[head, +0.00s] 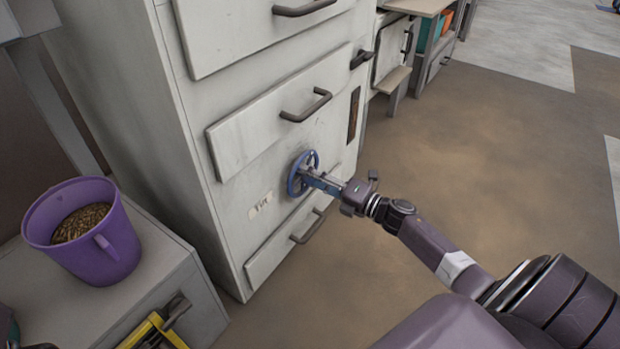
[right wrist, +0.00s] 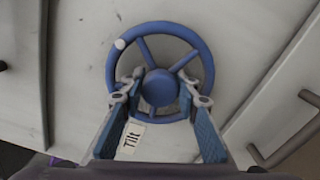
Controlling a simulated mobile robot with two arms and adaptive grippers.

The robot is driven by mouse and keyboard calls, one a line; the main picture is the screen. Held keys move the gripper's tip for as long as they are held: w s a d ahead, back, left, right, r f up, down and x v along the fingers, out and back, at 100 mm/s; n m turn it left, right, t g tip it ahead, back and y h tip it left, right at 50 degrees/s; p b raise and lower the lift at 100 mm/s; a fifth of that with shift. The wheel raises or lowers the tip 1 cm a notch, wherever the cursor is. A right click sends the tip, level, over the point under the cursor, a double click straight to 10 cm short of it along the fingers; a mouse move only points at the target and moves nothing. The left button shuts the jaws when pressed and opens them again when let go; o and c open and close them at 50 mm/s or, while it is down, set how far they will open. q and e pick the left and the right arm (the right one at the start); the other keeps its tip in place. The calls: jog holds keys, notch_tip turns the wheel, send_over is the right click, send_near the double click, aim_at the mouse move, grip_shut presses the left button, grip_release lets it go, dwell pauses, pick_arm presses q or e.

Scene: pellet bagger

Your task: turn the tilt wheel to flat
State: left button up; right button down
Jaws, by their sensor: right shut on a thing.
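The blue tilt wheel (head: 297,174) is mounted on the front of the pale grey cabinet, with a paper label (head: 261,205) to its left. In the right wrist view the wheel (right wrist: 203,52) faces me, with several spokes, a round hub and a pale dot on its upper left rim. The label (right wrist: 132,138) reads "Tilt". My right gripper (head: 313,177) is at the wheel. Its fingers (right wrist: 160,90) lie on either side of the hub, shut on the wheel; exact contact points are unclear. My left gripper is not clearly in view.
The cabinet (head: 180,130) has drawers with dark handles (head: 306,106) above and below the wheel. A purple bucket (head: 120,240) of brown pellets stands on a grey stand (head: 165,285) at left. A yellow and black item (head: 150,330) is at bottom. Brown floor (head: 480,150) at right is clear.

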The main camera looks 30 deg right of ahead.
jog(key=shift+a+f+n+b, duration=0.15)
jog(key=shift+n+b, duration=0.8)
jog(key=shift+n, duration=1.65)
jog(key=c, duration=1.5)
grip_release()
jog(key=shift+o, duration=0.2)
jog(key=shift+s, duration=0.1)
jog(key=v, duration=1.2)
